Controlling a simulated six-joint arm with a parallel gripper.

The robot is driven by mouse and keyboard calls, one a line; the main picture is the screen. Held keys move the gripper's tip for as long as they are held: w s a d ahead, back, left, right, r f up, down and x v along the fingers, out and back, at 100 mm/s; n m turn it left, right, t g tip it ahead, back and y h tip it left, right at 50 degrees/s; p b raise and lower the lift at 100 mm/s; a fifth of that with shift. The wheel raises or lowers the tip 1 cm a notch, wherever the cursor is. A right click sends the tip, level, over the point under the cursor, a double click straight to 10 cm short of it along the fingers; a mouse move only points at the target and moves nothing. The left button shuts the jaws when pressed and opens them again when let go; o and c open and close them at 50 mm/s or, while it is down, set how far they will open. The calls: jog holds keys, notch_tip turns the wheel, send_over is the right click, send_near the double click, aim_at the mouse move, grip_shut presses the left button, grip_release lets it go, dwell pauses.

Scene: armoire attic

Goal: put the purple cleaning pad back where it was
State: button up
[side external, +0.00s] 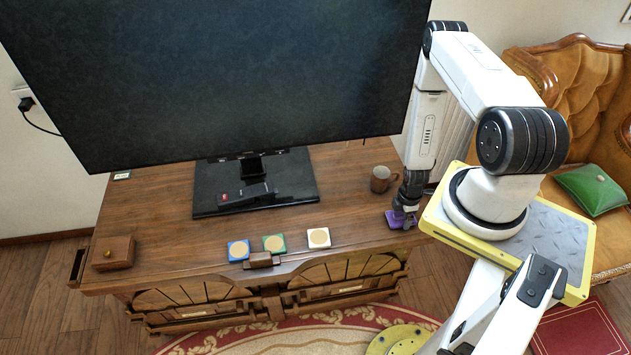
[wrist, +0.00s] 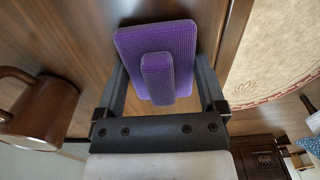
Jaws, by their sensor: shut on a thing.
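The purple cleaning pad (side external: 394,220) is at the right end of the wooden cabinet top, below my gripper (side external: 405,207). In the wrist view the pad (wrist: 182,36) is a flat textured slab with a raised purple block on it. My gripper's two dark fingers (wrist: 160,72) are shut on the pad, one on each side. Whether the pad touches the cabinet top or hangs slightly above it, I cannot tell.
A brown mug (side external: 380,179) stands close behind the pad. Blue (side external: 238,250), green (side external: 274,243) and white (side external: 318,238) tiles with round tan centres lie along the front edge. A television stand (side external: 300,185) fills the middle; a wooden box (side external: 113,253) sits at left.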

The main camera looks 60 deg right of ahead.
jog(key=shift+f, duration=0.2)
jog(key=o, duration=0.9)
jog(key=shift+r, duration=0.1)
jog(key=shift+r, duration=6.1)
